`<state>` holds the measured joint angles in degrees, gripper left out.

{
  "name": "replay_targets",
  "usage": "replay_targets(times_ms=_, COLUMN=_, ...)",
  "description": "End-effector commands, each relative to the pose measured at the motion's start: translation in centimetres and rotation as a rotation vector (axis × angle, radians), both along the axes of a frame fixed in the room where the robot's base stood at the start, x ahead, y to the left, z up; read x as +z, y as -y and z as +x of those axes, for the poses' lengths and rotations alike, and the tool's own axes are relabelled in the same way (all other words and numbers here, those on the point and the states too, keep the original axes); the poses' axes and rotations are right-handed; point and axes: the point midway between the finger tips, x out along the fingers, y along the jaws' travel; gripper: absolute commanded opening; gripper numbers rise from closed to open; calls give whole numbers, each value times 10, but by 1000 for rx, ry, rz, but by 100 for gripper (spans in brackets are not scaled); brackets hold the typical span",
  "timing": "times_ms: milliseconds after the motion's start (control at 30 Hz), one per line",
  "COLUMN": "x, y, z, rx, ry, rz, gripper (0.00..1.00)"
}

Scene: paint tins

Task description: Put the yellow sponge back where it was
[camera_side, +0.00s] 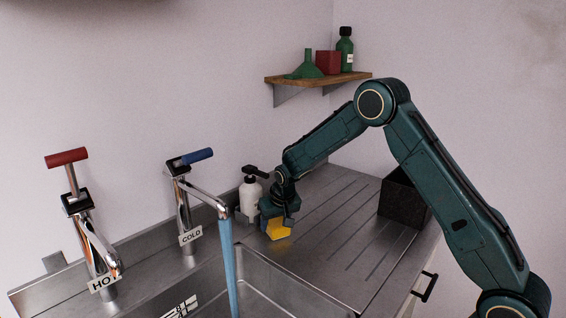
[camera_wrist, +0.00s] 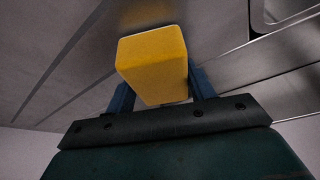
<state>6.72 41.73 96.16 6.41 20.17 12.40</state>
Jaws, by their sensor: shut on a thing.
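The yellow sponge (camera_side: 279,231) is at my gripper (camera_side: 276,217), over the left part of the ridged drainboard beside the sink. In the wrist view the sponge (camera_wrist: 155,62) sits between the two blue fingers of my gripper (camera_wrist: 160,92), which is shut on it. The sponge is low over the metal surface; I cannot tell whether it touches it. My gripper hides the sponge's upper part in the side view.
A white pump bottle (camera_side: 250,196) stands just left of my gripper. The sink basin (camera_side: 285,290) lies in front, with water running from the COLD tap (camera_side: 183,210). A dark box (camera_side: 402,200) stands at the right. The drainboard (camera_side: 335,235) between is clear.

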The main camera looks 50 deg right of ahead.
Motion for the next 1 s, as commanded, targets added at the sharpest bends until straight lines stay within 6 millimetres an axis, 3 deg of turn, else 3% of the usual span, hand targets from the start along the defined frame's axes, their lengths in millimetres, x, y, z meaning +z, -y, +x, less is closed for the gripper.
replay_targets(times_ms=367, x=-3, y=0, z=0, rx=0, ry=1, rz=0, gripper=33)
replay_targets(times_ms=400, x=-3, y=0, z=0, rx=0, ry=1, rz=0, gripper=60)
replay_targets(times_ms=500, x=-3, y=0, z=0, rx=0, ry=1, rz=0, gripper=76)
replay_targets(times_ms=1000, x=5, y=-1, z=-1, rx=0, ry=1, rz=0, gripper=76)
